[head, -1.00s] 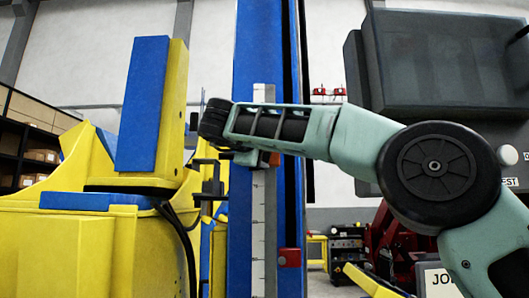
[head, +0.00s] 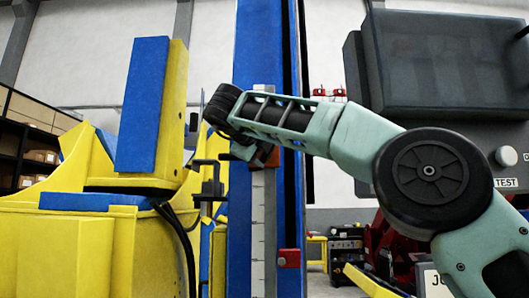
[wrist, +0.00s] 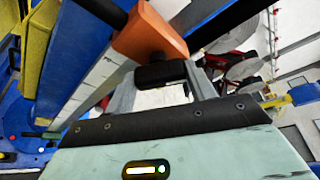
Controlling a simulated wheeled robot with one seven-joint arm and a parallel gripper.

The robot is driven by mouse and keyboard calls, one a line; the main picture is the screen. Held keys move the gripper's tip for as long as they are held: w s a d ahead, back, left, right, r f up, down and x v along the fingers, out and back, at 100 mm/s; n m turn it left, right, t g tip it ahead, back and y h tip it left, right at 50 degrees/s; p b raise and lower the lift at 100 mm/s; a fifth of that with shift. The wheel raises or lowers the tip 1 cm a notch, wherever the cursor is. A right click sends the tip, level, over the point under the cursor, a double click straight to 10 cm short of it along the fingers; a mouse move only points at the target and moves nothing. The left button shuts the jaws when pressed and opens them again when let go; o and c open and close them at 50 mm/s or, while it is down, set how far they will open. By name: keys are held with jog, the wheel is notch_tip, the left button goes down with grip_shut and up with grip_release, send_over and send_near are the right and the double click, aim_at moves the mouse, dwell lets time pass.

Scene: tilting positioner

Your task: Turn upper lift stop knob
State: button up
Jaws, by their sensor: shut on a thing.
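The upper lift stop is an orange block (wrist: 150,34) on the scale of the blue column. Its black knob (wrist: 160,73) sticks out toward my gripper in the wrist view. My gripper (wrist: 163,88) is shut on the knob, with a finger on each side of it. In the head view the orange block (head: 272,158) is mostly hidden behind my gripper (head: 250,154), and the knob cannot be made out.
The blue column (head: 258,55) carries a pale scale strip (head: 257,235) and a lower red stop (head: 289,258). The yellow and blue positioner (head: 150,110) stands close on the left. A dark grey cabinet (head: 445,65) is at right.

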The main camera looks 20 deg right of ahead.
jog(key=o, duration=1)
jog(key=b+v, duration=0.1)
jog(key=v, duration=1.6)
jog(key=shift+s+r+b, duration=0.1)
jog(key=shift+s+b, duration=0.1)
jog(key=shift+b, duration=0.15)
